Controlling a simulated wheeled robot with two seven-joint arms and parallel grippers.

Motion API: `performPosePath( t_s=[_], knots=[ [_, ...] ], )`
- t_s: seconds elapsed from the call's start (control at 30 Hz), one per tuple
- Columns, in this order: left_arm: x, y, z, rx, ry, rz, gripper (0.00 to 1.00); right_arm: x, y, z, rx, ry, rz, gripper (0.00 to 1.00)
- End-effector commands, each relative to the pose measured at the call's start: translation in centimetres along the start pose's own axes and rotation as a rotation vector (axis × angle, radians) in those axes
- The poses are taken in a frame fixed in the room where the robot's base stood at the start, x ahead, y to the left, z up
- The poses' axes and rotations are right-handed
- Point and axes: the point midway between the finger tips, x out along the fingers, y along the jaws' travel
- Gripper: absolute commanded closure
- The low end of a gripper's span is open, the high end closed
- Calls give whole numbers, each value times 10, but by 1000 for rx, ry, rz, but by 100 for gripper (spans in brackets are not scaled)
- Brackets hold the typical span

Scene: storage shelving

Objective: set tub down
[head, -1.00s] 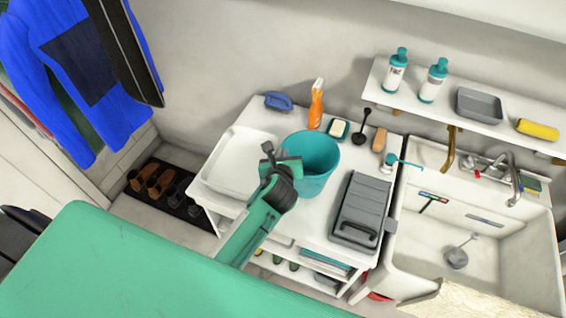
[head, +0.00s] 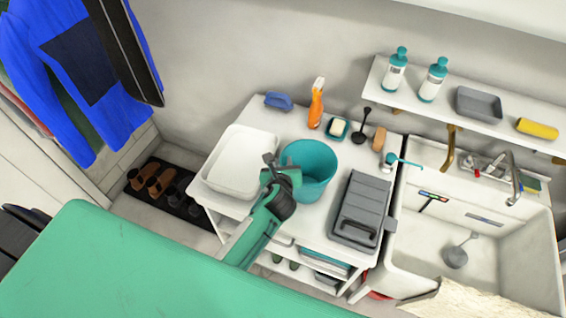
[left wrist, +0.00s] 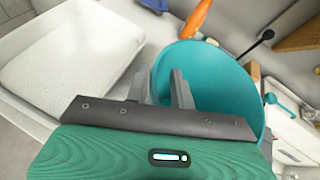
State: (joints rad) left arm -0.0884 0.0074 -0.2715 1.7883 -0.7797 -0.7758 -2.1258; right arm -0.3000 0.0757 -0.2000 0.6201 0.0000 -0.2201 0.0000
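The teal tub (head: 315,187) stands upright on the white counter between a white basin and a grey case. My left gripper (head: 281,167) is at the tub's left rim. In the left wrist view my left gripper (left wrist: 160,87) has one finger outside the tub (left wrist: 222,85) and one inside. A gap shows between the fingers, with the tub's wall there, so they look open around the rim. The underside of the tub is hidden. My right gripper is not in view.
The white basin (head: 238,165) is close on the left, the grey case (head: 362,206) on the right. An orange spray bottle (head: 316,103), soap dish (head: 337,130) and brushes stand behind. A sink (head: 440,255) is at the right.

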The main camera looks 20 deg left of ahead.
Motion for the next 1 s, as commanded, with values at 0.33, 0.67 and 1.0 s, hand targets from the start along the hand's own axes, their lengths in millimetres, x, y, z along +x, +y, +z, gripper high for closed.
performPosePath(
  t_s=[0.33, 0.67, 1.0],
  knots=[
    [-14, 0, 1, 1, 1, 0, 76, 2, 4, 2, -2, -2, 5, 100],
    [-80, 0, 0, 0, 0, -1, 76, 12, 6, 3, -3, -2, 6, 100],
    [-120, 0, 2, -1, 0, 0, 76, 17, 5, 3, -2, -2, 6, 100]
  ],
)
